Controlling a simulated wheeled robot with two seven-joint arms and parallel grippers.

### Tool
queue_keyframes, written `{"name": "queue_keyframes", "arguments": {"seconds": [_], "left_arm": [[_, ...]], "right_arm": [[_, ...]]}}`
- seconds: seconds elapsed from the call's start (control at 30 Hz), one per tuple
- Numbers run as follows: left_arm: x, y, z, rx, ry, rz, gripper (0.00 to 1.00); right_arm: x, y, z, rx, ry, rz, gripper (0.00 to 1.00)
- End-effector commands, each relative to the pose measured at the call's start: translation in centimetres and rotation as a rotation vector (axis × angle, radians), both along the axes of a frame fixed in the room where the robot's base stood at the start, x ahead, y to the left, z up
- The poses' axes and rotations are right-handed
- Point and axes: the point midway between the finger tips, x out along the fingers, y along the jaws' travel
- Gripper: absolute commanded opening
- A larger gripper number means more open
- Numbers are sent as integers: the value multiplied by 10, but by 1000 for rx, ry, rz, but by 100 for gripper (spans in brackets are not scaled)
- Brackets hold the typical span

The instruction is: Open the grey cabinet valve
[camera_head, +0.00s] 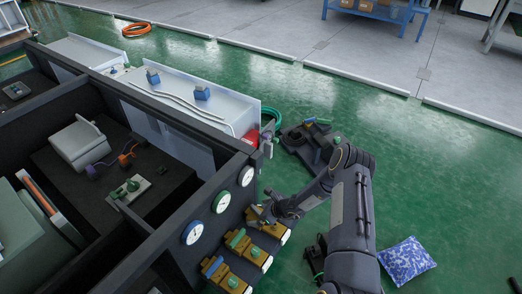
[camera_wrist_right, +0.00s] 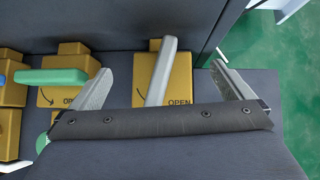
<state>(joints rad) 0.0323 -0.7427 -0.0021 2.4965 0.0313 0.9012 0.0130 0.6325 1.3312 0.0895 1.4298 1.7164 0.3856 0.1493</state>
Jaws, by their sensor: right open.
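The grey valve is a yellow block (camera_wrist_right: 178,110) marked OPEN with an arrow, and it carries a grey lever handle (camera_wrist_right: 160,70). In the head view its yellow body (camera_head: 272,229) is the farthest of three below the gauges, with the handle mostly hidden by my gripper. My right gripper (camera_head: 262,212) is at this valve. In the right wrist view the open fingers (camera_wrist_right: 160,80) stand on either side of the grey handle, with a visible gap on both sides. The handle leans slightly right at its top. My left gripper is not in view.
The green-handled valve (camera_wrist_right: 50,76) is close beside the left finger. The blue-handled valve (camera_head: 212,268) stands nearer in the head view. Round gauges (camera_head: 222,202) line the dark cabinet wall above. A blue-white patterned cushion (camera_head: 406,261) lies on the green floor at right.

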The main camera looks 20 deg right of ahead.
Motion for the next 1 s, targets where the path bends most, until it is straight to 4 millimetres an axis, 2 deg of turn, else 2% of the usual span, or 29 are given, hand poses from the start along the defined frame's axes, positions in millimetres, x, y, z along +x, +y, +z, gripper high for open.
{"name": "queue_keyframes", "arguments": {"seconds": [0.03, 0.17, 0.53, 1.0], "left_arm": [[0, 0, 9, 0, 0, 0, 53], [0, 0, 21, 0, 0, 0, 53], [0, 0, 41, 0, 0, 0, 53], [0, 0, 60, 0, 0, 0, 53]], "right_arm": [[-1, 1, 4, 3, 2, -23, 100], [-1, 2, 4, 2, 2, -83, 100], [-48, -29, 59, -3, -2, -78, 100], [-25, -24, 151, -78, -146, 101, 100]]}}
